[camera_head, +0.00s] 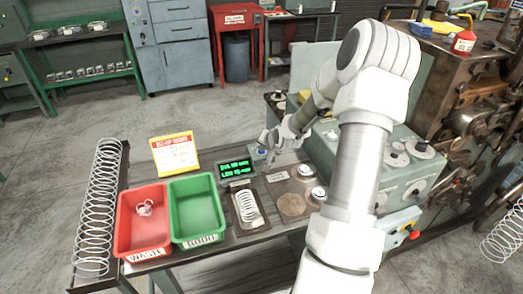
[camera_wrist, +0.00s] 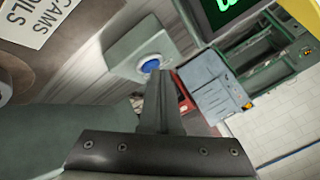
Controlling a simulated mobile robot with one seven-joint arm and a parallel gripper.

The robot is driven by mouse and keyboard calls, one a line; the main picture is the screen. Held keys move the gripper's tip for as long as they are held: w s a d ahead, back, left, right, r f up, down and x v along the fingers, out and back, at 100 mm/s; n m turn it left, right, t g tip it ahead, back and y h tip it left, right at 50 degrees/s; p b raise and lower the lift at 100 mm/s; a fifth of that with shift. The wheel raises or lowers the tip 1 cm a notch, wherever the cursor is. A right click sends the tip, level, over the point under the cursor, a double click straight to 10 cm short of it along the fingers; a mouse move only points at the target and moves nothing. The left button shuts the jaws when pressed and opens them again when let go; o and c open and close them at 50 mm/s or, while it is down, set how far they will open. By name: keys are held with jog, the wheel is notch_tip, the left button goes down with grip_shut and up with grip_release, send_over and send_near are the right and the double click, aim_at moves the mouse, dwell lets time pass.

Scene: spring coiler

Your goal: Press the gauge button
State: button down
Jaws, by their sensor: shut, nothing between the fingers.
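The gauge button is a blue round button (camera_wrist: 151,66) on a small grey box, seen in the wrist view. In the head view its box (camera_head: 259,152) stands beside the gauge display (camera_head: 235,169), which shows green digits; my gripper partly hides the box there. My gripper (camera_head: 268,145) is shut and empty, pointing down at the box. In the wrist view the closed fingers (camera_wrist: 162,78) reach up to the lower right edge of the blue button. I cannot tell whether they touch it.
A red bin (camera_head: 125,235) holding a small coil and an empty green bin (camera_head: 183,238) stand on the bench left of the display. A spring (camera_head: 248,206) lies on a plate in front of it. The green machine (camera_head: 400,190) stands close on the right.

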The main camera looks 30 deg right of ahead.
aim_at(262, 153)
jog(key=shift+r+p, duration=0.4)
jog(key=shift+r, duration=0.25)
notch_tip(262, 153, up, 5)
jog(key=p, duration=0.3)
jog(key=shift+p, duration=0.4)
dwell(0.4)
